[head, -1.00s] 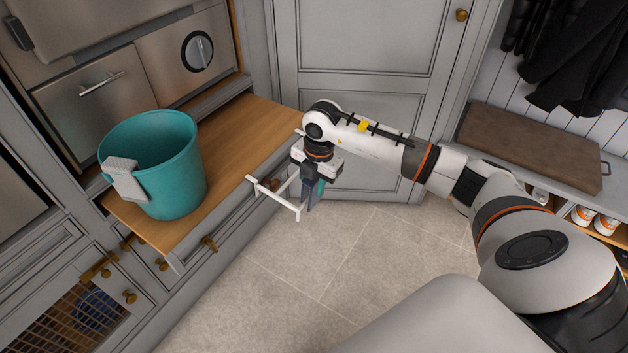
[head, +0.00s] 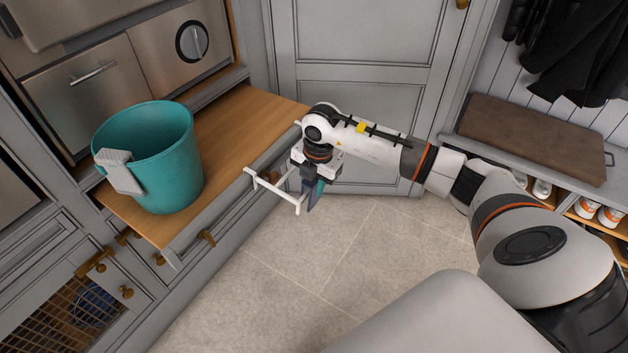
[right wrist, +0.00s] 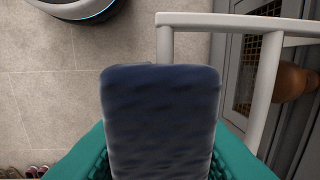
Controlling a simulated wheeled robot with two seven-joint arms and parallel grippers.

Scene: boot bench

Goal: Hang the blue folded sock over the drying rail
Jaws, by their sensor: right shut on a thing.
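The dark blue folded sock (right wrist: 160,115) fills the middle of the right wrist view, between two teal fingertips. In the head view the sock (head: 314,199) hangs below my right gripper (head: 316,186), partly hidden by it. The right gripper is shut on the sock. The white drying rail (head: 275,188) sticks out from the drawer front below the wooden counter. The sock is just to the right of the rail in the head view. The rail (right wrist: 240,21) also shows behind and right of the sock in the right wrist view. I cannot tell whether they touch. My left gripper is not in view.
A bench with a brown cushion (head: 535,137) and shoes underneath is at the right. Brass-coloured knobs line the drawers. The tiled floor (head: 300,270) is clear.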

